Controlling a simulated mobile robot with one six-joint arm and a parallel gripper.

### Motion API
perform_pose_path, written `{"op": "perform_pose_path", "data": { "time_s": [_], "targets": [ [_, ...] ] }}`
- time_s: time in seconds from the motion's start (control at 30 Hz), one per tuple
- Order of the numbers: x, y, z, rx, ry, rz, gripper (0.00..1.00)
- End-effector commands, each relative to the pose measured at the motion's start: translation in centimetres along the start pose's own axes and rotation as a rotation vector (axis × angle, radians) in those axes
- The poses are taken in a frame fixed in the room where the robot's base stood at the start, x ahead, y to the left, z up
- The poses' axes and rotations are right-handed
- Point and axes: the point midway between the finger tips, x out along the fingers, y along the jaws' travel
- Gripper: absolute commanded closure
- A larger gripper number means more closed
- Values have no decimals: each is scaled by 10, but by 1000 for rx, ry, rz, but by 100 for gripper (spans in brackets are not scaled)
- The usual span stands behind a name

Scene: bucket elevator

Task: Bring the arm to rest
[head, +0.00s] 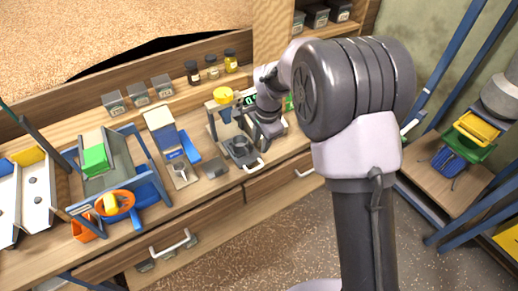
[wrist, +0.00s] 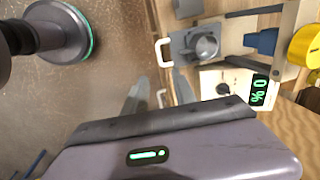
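My arm (head: 358,150) rises at the right of the head view and reaches over the bench. My gripper (wrist: 161,76) shows two grey fingers spread apart in the wrist view, with nothing held between them. In the head view, my gripper is at the bench's front edge, partly hidden by my wrist, close to a machine with a yellow part on top (head: 223,95) and a green-lit display (head: 250,99). In the wrist view the display (wrist: 259,89) reads 0 %, and a grey cup (wrist: 205,45) stands beside it. Whether the fingers touch anything cannot be told.
White drawer handles (head: 170,243) stick out from the bench front. A blue frame with a green block (head: 95,158) and an orange bowl (head: 115,203) stand left. Jars (head: 212,66) line the back ledge. A blue-framed rack (head: 452,185) stands right. The floor (head: 270,240) before the bench looks clear.

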Motion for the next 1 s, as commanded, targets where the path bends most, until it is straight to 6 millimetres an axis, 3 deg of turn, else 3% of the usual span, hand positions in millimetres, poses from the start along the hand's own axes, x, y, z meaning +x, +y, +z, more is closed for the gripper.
{"op": "perform_pose_path", "data": {
  "time_s": [0.13,0.57,0.67,0.77,0.8,0.9,1.0],
  "targets": [
    [-14,0,0,1,0,0,68],
    [-14,1,0,0,0,0,68],
    [-35,9,-3,-23,6,-22,68],
    [-89,42,-5,-103,27,-81,68],
    [-112,64,-2,-147,41,-109,68],
    [-159,128,12,-269,87,-176,68],
    [-180,194,35,-389,146,-233,68]
  ]
}}
